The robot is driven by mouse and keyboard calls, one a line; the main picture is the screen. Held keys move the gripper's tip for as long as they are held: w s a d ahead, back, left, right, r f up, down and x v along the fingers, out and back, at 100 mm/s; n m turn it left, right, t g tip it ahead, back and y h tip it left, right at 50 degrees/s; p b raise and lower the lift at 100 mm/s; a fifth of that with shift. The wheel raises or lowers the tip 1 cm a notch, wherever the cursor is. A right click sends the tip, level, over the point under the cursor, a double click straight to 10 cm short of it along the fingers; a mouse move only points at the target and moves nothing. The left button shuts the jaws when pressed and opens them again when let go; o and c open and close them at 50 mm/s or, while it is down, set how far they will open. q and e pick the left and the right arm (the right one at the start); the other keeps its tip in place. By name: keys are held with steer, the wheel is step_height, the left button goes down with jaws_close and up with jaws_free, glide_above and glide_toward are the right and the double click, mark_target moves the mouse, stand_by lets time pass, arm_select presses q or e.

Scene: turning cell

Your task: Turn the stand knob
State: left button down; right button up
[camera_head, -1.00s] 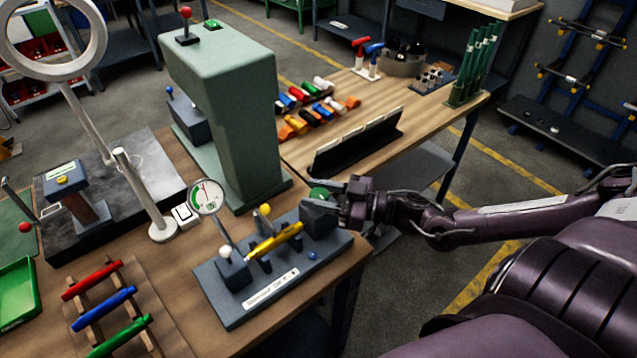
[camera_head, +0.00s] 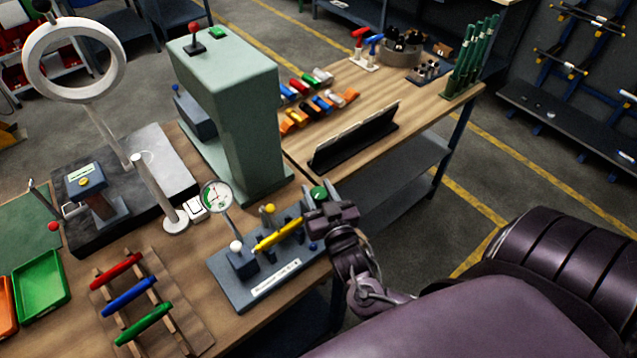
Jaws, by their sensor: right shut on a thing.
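A grey bench stand (camera_head: 262,281) with a white label strip lies at the front edge of the wooden table. It carries a yellow bar (camera_head: 277,236), a round dial gauge (camera_head: 217,196) and small white, yellow and blue balls. A green knob (camera_head: 319,191) shows at the stand's right end. My right gripper (camera_head: 315,207) is at this knob, shut on it from the front right. The gripper hides the knob's lower part and much of the block behind it. My left gripper is not in view.
A tall green press (camera_head: 234,120) stands behind the stand. A ring lamp (camera_head: 73,62) on a white post is at the left. A rack (camera_head: 128,300) with red, blue and green bars lies left of the stand. A black display holder (camera_head: 352,140) stands on the farther table.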

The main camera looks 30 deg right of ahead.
steer(key=m+g+h, duration=0.1)
steer(key=h, duration=0.1)
steer(key=m+g+h+b, duration=0.1)
steer(key=m+h, duration=0.1)
steer(key=shift+a+f+h, duration=0.1)
steer(key=shift+f+h, duration=0.1)
steer(key=shift+h, duration=0.2)
steer(key=shift+r+m+g+h+b, duration=0.1)
steer(key=shift+m+g+h+b, duration=0.55)
steer(key=shift+m+g+h, duration=0.55)
steer(key=shift+m+h, duration=0.3)
steer(key=shift+h, duration=0.2)
steer(key=o, duration=1)
steer(key=shift+r, duration=0.1)
steer(key=shift+c, duration=0.2)
